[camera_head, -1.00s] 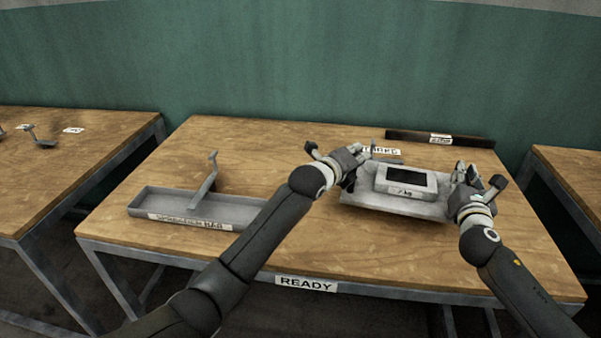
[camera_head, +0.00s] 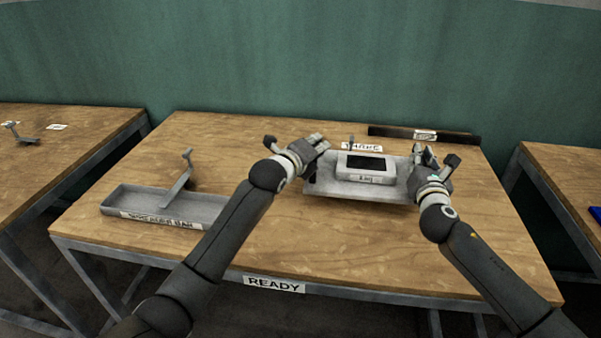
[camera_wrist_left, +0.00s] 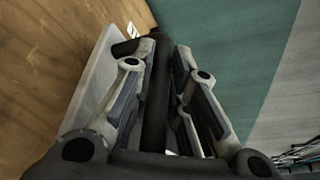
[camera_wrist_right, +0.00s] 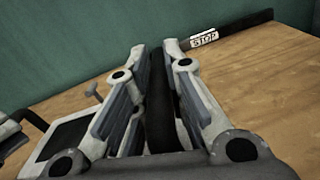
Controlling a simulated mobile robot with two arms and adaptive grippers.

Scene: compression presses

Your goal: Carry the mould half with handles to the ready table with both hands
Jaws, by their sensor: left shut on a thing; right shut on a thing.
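The mould half (camera_head: 323,190) is a flat grey plate with a raised block and a dark rectangular recess in its middle. It is at the right part of the ready table (camera_head: 260,240). My left gripper (camera_head: 318,145) is shut on the handle at its left side; the dark handle bar (camera_wrist_left: 158,95) shows between the fingers in the left wrist view. My right gripper (camera_head: 422,158) is shut on the handle at its right side, a dark bar (camera_wrist_right: 165,105) in the right wrist view. Whether the plate touches the tabletop I cannot tell.
A dark stop bar (camera_head: 390,131) runs along the back right edge. A label (camera_head: 362,147) lies behind the mould half. Other tables stand left (camera_head: 70,150) and right (camera_head: 560,170).

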